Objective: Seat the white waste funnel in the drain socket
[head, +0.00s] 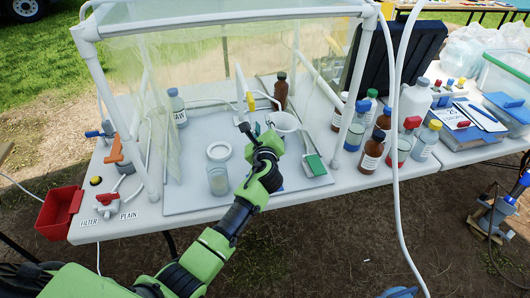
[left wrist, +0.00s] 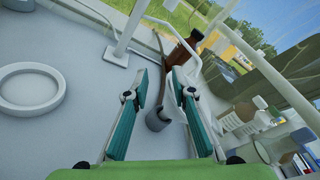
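The white waste funnel (head: 284,122) is on the far part of the grey work mat, its mouth facing up. My left gripper (head: 262,138) is right beside it, reaching in from the front. In the left wrist view, the two teal fingers (left wrist: 158,92) stand apart. A grey cylinder (left wrist: 157,119) and part of a white cup-like shape show between and behind them, with gaps visible beside the cylinder. A flat white ring (head: 219,151), possibly the drain socket, lies empty left of the gripper; it also shows in the left wrist view (left wrist: 30,88). My right gripper is out of view.
A clear jar (head: 217,180) stands before the ring. A brown bottle (head: 281,91) stands behind the funnel. A green-topped block (head: 314,165) lies to the right. Several bottles crowd the table farther right. White frame posts and a hanging clear sheet (head: 155,80) bound the mat.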

